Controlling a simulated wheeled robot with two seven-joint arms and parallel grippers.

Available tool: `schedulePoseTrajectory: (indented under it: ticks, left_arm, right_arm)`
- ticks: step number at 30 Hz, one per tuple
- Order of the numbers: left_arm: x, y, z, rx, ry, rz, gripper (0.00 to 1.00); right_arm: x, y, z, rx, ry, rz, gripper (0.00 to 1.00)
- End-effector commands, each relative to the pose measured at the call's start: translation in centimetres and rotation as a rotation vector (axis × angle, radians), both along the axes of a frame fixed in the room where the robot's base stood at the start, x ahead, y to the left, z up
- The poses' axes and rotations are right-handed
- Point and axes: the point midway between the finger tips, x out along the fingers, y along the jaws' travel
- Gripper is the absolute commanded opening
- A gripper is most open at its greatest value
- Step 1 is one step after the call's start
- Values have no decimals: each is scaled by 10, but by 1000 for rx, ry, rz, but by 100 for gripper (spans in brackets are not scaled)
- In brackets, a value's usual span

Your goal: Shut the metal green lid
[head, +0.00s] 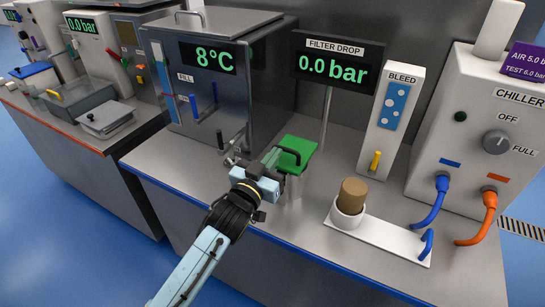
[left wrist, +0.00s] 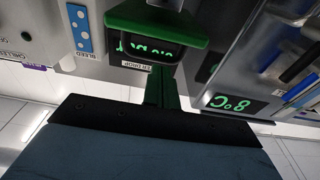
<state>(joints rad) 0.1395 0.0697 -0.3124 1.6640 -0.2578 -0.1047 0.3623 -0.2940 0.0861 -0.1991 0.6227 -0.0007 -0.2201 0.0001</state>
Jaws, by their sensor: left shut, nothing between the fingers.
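The green lid (head: 305,149) with a dark handle is over a metal canister (head: 294,187) on the steel bench. Whether it lies flat or is tilted, I cannot tell. In the left wrist view the lid (left wrist: 185,32) fills the top middle. My left gripper (head: 272,158) is shut and empty, right beside the lid's left side, and its wrist hides part of the canister. The shut fingers (left wrist: 162,88) also show in the left wrist view, close below the lid; contact is unclear. My right gripper is out of view.
A steel cabinet (head: 268,75) reading 8°C stands behind left. A filter-drop display (head: 333,68) on a post is behind the lid. A white tray (head: 395,243) with a brown-topped cup (head: 348,205) lies right. The chiller (head: 450,130) has blue and orange hoses. Bench front is clear.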

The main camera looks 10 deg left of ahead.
Motion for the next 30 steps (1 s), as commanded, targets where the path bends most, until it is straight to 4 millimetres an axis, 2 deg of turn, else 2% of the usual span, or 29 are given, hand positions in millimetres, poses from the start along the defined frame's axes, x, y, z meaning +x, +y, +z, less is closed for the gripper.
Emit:
schedulePoseTrajectory:
  ticks: [1, 3, 9, 13, 18, 25, 28, 30]
  left_arm:
    - [0, 0, 14, -1, -4, 0, 0]
    - [-18, 5, -2, -1, 1, 0, 0]
    - [-57, 17, -16, -2, -3, 0, 0]
    - [-75, 22, -21, -2, -5, 0, 0]
    - [-88, 26, -25, -2, -9, -1, 0]
    - [-90, 27, -28, 0, -4, 0, 0]
    - [-90, 29, -50, 12, 43, 7, 0]
    - [-92, 32, -82, 32, 112, 17, 0]
  right_arm:
    - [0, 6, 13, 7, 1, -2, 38]
    - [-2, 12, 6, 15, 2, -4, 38]
    - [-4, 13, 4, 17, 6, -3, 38]
    - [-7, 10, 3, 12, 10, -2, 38]
    - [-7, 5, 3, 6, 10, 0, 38]
    - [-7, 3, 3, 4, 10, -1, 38]
    - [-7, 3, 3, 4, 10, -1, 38]
    - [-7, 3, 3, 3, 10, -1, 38]
